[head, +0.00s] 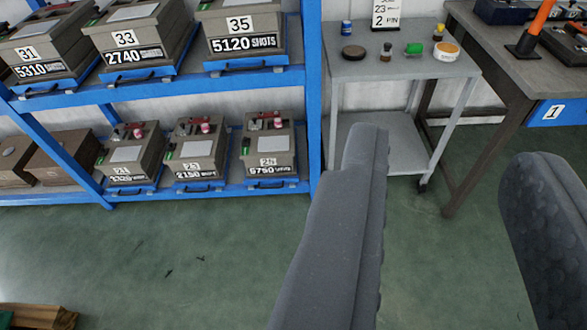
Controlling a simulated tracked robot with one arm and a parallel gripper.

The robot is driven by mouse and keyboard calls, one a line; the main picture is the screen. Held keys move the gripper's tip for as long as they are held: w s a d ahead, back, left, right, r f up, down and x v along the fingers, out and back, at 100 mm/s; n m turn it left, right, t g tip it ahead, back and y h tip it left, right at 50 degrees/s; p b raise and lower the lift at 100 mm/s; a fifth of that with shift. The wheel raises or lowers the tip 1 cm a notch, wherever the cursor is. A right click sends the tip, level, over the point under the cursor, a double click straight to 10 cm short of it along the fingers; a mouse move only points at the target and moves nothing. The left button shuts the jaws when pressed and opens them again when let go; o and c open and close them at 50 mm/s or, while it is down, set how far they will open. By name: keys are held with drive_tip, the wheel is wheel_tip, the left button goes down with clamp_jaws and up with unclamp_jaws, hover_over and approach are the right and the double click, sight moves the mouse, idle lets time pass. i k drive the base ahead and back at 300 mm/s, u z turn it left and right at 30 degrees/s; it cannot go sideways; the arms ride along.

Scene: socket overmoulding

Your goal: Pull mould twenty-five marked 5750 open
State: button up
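The mould marked 5750 SHOTS (284,141) stands at the right end of the lower shelf. Its small number plate is too blurred to read surely. It sits on a blue tray with a dark handle (270,184) at the front edge, and small items, one red-and-white, lie on its top. The tray looks level with its neighbours at the shelf front. My gripper (452,152) is open and empty, its two grey fingers wide apart. It is to the right of the mould, in front of the cart, and touches nothing visible.
Moulds marked 2150 (200,150) and 21 (130,160) stand left of it. Moulds 31, 33 and 35 (243,30) fill the shelf above. A blue rack post (313,90) stands close right. A grey cart (400,66) and workbench are further right. Green floor (190,250) is clear in front.

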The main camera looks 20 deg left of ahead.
sight(270, 157)
drive_tip(key=u, duration=0.3)
drive_tip(key=i, duration=1)
drive_tip(key=u, duration=0.85)
